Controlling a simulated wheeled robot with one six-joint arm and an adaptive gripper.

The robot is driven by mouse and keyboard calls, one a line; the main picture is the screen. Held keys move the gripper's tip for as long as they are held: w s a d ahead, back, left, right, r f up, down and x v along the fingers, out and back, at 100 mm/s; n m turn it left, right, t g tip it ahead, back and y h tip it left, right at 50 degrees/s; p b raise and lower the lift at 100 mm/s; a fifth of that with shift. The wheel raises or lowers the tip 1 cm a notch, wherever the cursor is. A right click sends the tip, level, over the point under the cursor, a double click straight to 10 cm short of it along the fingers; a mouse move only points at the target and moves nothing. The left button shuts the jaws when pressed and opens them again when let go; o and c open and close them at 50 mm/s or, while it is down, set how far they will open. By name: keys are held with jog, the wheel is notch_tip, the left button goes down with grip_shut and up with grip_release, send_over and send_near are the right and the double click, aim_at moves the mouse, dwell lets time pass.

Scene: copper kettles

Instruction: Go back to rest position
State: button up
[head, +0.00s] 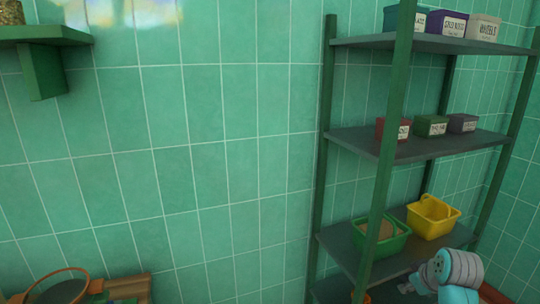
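A pale blue and grey jointed part of my arm (458,272) shows at the bottom right, in front of the lowest visible shelves. No copper kettle can be made out.
A green-posted rack (428,146) with dark shelves stands at the right. It holds labelled boxes (430,125), a green basket (381,240) and a yellow basket (432,216). A green wall shelf (40,70) is at upper left. An orange-rimmed round object (62,291) is at lower left.

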jog(key=s+a+f+m+t, duration=0.1)
jog(key=s+a+f, duration=0.35)
jog(key=f, duration=0.35)
jog(key=s+a+f+t, duration=0.1)
jog(key=s+a+f, duration=0.2)
jog(key=s+f, duration=0.3)
jog(key=s+a+f+m+t, duration=0.1)
jog(key=s+a+f, duration=0.2)
jog(key=s, duration=0.4)
jog(key=s+a+f+m+t, duration=0.1)
jog(key=s+a+f, duration=0.3)
jog(key=s, duration=0.2)
jog(key=s+a+r+t, duration=0.1)
jog(key=s+a, duration=0.1)
jog(key=s, duration=0.6)
jog(key=s+a+r+t, duration=0.1)
jog(key=s+a+r, duration=0.1)
jog(key=s, duration=0.5)
jog(key=s+a+r+m+t, duration=0.1)
jog(key=s+a+r+t, duration=0.1)
jog(key=s+r, duration=1)
jog(key=s, duration=0.3)
jog(key=shift+r+y, duration=0.3)
jog(key=shift+a, duration=0.1)
